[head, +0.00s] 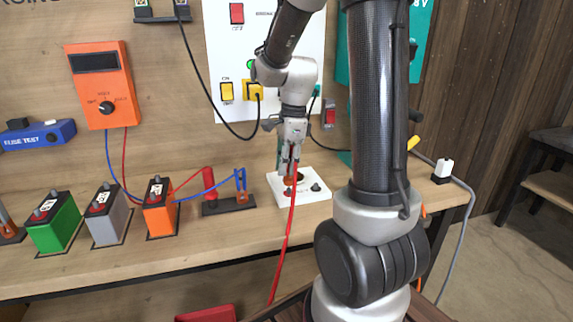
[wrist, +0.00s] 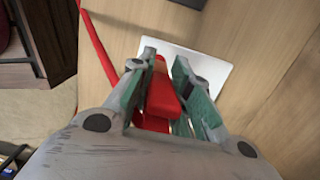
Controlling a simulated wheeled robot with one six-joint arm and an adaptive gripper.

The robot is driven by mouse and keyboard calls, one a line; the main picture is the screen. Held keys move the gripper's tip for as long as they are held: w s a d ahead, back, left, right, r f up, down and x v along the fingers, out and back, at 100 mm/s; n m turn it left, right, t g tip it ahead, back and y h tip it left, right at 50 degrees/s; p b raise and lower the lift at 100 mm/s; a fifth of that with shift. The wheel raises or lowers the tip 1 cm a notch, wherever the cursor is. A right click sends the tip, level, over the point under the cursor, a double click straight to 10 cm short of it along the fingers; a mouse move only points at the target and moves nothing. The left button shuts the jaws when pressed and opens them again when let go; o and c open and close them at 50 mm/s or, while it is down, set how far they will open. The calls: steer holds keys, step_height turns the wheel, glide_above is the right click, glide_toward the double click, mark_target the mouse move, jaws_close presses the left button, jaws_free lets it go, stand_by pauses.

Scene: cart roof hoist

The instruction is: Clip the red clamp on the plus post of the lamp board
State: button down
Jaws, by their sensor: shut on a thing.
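My gripper (head: 290,165) points down over the white lamp board (head: 323,190) on the bench. In the wrist view my gripper (wrist: 165,70) is shut on the red clamp (wrist: 160,97), which sits between the two fingers. A red cable hangs from the clamp over the bench's front edge. A dark post (head: 316,187) stands on the board's right side. Whether the clamp touches a post cannot be told.
Left of the board are a small black stand (head: 215,207) with a red and a blue clamp, and orange (head: 160,215), grey (head: 110,222) and green (head: 55,230) batteries. An orange meter (head: 101,85) hangs on the wall.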

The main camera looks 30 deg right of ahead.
mark_target(286, 177)
steer(key=shift+f, duration=1.6)
steer(key=c, duration=1.3)
jaws_free()
steer(key=shift+o, duration=0.2)
steer(key=r, duration=0.4)
steer(key=d+r, duration=0.1)
steer(key=r, duration=0.7)
steer(key=shift+s+d, duration=0.2)
